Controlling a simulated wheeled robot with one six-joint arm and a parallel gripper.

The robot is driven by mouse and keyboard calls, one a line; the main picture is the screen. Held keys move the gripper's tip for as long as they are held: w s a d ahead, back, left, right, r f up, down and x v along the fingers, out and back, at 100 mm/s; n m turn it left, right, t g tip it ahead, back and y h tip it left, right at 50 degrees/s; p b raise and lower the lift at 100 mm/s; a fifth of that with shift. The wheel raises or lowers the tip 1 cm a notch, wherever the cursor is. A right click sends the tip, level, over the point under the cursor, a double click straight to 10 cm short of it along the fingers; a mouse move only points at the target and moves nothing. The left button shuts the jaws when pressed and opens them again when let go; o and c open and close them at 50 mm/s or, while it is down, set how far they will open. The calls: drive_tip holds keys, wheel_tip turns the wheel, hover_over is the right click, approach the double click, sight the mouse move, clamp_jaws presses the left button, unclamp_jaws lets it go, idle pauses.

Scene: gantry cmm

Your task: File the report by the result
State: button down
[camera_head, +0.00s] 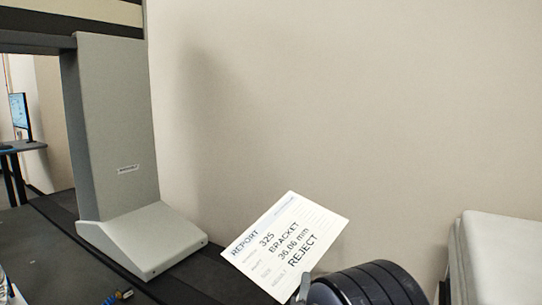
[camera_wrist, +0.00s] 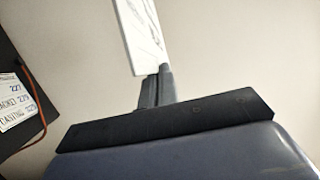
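The report (camera_head: 283,245) is a white card held up and tilted in the head view, reading "REPORT", "325", "BRACKET", "36.06 mm" and "REJECT". My gripper (camera_head: 303,288) is shut on its lower right edge; the rest of the hand is behind my dark ribbed arm part. In the wrist view the report (camera_wrist: 143,38) shows nearly edge-on, rising from between the fingers of my gripper (camera_wrist: 155,88). No filing place for results can be made out for certain.
A grey gantry column (camera_head: 112,130) with a wide foot stands on a dark surface (camera_head: 60,262) at left. A pale grey boxy thing (camera_head: 500,250) is at right. The wrist view shows a printed label (camera_wrist: 14,100) and an orange cord (camera_wrist: 38,112) at left.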

drive_tip(key=d+f+g, duration=0.5)
drive_tip(key=d+f, duration=0.2)
drive_tip(key=f, duration=0.6)
drive_tip(key=shift+s+d+m+h+p, duration=0.3)
drive_tip(key=shift+s+d+m, duration=0.05)
drive_tip(key=shift+m, duration=0.05)
